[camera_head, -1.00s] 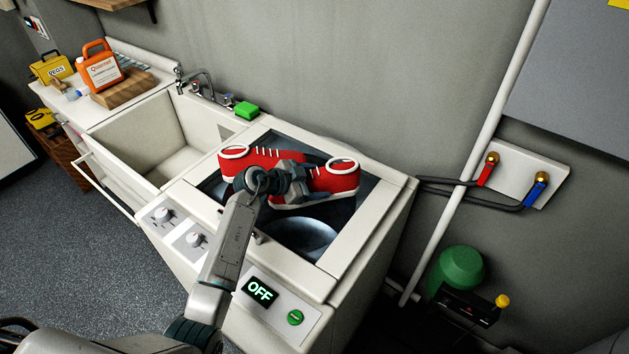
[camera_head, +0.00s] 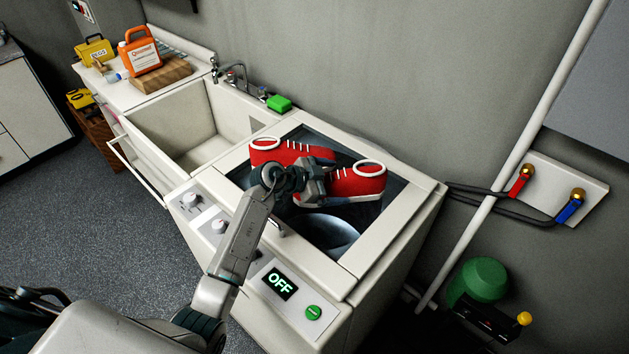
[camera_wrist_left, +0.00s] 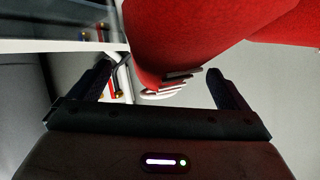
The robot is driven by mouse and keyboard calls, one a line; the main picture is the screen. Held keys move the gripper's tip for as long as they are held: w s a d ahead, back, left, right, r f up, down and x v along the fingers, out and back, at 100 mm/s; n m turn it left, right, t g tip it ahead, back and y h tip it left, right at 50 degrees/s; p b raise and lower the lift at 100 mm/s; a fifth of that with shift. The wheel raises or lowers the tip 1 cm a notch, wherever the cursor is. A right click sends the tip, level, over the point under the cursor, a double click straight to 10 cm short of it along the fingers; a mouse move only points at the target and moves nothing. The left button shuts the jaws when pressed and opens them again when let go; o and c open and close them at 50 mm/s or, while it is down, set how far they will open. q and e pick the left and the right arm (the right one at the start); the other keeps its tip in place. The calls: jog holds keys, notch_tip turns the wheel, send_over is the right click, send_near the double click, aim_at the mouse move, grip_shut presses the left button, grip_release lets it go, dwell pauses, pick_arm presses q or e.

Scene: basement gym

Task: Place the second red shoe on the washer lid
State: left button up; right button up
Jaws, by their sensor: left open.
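Two red shoes with white soles and laces are on the dark glass washer lid (camera_head: 332,228). The left shoe (camera_head: 280,151) lies toward the back left of the lid, and the right shoe (camera_head: 358,181) lies toward its right side. My left gripper (camera_head: 314,184) is open over the lid, at the near end of the right shoe, and hides part of both shoes. My right gripper is out of view.
A sink basin (camera_head: 185,130) adjoins the washer on the left, with a green sponge (camera_head: 279,103) on its back ledge. Hoses and a pipe run along the right wall.

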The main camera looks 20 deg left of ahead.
pick_arm(q)
jog(key=b+v, duration=0.2)
jog(key=v, duration=0.6)
jog(key=shift+a+f, duration=0.1)
jog(key=shift+a, duration=0.05)
jog(key=shift+s+a+r, duration=0.25)
jog(key=shift+s+r, duration=0.05)
jog(key=shift+r, duration=0.05)
dwell(0.8)
